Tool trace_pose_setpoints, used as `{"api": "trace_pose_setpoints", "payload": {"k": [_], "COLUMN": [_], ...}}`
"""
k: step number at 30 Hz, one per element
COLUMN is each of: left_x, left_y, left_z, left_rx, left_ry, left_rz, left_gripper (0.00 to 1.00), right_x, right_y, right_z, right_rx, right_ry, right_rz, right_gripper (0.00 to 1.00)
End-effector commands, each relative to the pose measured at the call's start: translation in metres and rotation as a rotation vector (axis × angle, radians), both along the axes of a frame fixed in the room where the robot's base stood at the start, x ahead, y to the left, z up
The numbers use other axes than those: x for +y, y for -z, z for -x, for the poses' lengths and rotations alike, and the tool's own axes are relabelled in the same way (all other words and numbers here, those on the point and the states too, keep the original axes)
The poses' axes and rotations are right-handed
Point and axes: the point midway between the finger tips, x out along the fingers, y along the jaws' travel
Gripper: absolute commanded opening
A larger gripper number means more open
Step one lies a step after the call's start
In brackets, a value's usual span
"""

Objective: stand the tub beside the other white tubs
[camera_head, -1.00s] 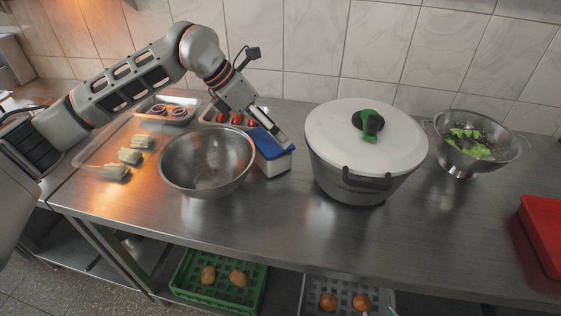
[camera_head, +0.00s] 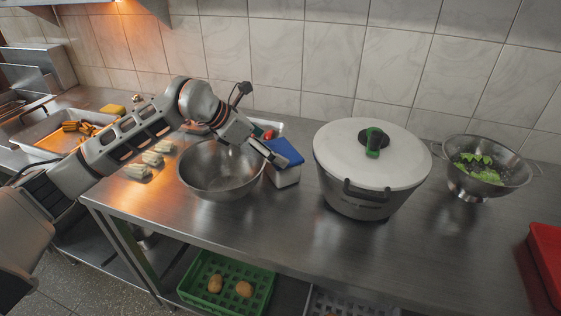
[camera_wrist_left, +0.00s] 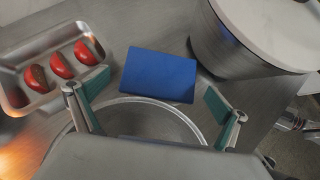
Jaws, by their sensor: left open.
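A white tub with a blue lid (camera_head: 288,153) stands upright on the steel counter, between the steel bowl and the large pot. My left gripper (camera_head: 270,154) is at the tub's left edge, above the bowl's right rim. It is open and empty. In the left wrist view, the blue lid (camera_wrist_left: 158,76) shows between and just beyond the spread fingers of the left gripper (camera_wrist_left: 152,96). The tub's walls are hidden under the lid there. I see no other white tubs.
The steel bowl (camera_head: 212,181) is close on the tub's left, and the lidded pot (camera_head: 352,195) on its right. A tray of tomatoes (camera_wrist_left: 42,98) lies behind. A colander (camera_head: 515,178) and a red container (camera_head: 546,262) are farther right. The front counter is clear.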

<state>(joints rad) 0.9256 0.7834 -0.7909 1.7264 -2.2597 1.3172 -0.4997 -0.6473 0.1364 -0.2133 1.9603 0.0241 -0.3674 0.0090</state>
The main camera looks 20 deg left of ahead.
Motion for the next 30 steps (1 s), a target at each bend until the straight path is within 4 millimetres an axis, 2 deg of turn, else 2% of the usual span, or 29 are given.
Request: {"api": "trace_pose_setpoints", "payload": {"k": [6, 14, 18, 21, 30], "left_x": [-0.013, -0.014, -0.014, -0.014, -0.014], "left_y": [0.017, 0.019, 0.019, 0.017, 0.014], "left_z": [-0.011, -0.012, -0.012, -0.012, -0.013], "left_rx": [0.002, 0.001, 0.001, -0.003, -0.003], "left_ry": [0.0, 0.0, -0.001, 0.0, 0.0], "left_rz": [0.0, -0.001, 0.0, 0.001, 0.001], "left_gripper": [1.0, 1.0, 0.64, 0.44, 0.44], "right_x": [0.0, -0.001, -0.001, -0.001, -0.001], "right_y": [-0.004, -0.004, -0.004, -0.004, -0.005], "right_z": [0.0, 0.0, 0.0, 0.0, -0.001], "right_rx": [0.0, -0.001, -0.001, -0.001, -0.004], "right_ry": [-0.001, -0.002, -0.002, -0.001, -0.002], "right_rz": [0.001, 0.002, 0.002, 0.003, 0.003], "right_gripper": [0.4, 0.4, 0.4, 0.4, 0.4]}}
